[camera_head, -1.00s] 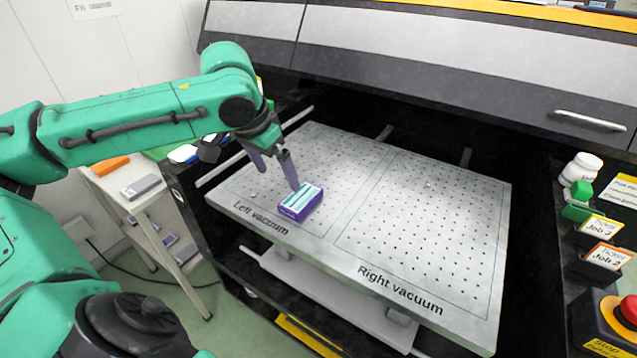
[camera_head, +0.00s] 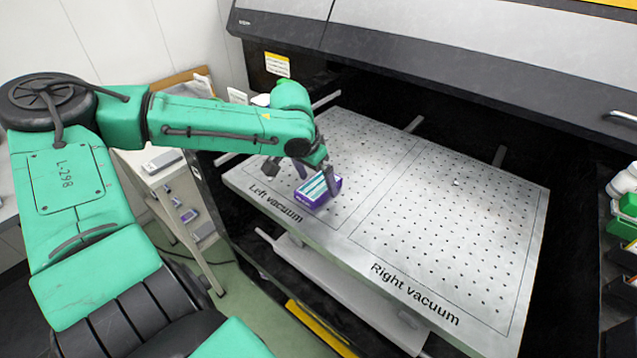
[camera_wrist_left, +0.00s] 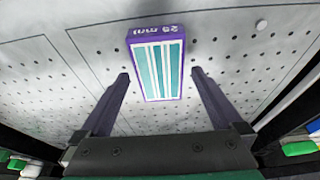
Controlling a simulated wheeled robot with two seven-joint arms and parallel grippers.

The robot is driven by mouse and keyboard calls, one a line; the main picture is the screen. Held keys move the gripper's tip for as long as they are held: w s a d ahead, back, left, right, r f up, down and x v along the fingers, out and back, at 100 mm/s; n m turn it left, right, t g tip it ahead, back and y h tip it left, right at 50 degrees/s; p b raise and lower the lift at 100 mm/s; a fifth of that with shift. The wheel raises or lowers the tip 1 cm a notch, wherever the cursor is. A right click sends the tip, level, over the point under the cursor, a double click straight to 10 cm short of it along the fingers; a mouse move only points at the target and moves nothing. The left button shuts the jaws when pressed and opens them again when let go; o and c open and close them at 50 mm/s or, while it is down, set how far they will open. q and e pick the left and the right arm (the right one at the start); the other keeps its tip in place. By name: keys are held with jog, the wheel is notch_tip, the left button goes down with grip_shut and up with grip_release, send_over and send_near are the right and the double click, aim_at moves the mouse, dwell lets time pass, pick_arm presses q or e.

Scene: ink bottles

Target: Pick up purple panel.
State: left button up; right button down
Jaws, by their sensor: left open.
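The purple panel (camera_head: 316,193) is a small block with purple sides and a teal and white striped top. It lies on the left vacuum half of the perforated bed (camera_head: 440,215), near its front edge. It also shows in the left wrist view (camera_wrist_left: 158,68), beyond the fingertips and roughly centred between them. My left gripper (camera_head: 317,175) is open, its fingers on either side of the panel in the head view. In the left wrist view the gripper (camera_wrist_left: 160,76) shows a gap between each finger and the panel. My right gripper is not in view.
A white side table (camera_head: 152,172) with small items stands left of the machine. The dark machine hood (camera_head: 450,65) rises behind the bed. The right vacuum half is clear apart from a tiny pale speck. Bottles and boxes sit at the far right edge.

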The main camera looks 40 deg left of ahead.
pick_arm(q)
jog(key=shift+w+f, duration=0.25)
jog(key=shift+f, duration=0.2)
jog(key=shift+r, duration=0.15)
jog(key=c, duration=1.5)
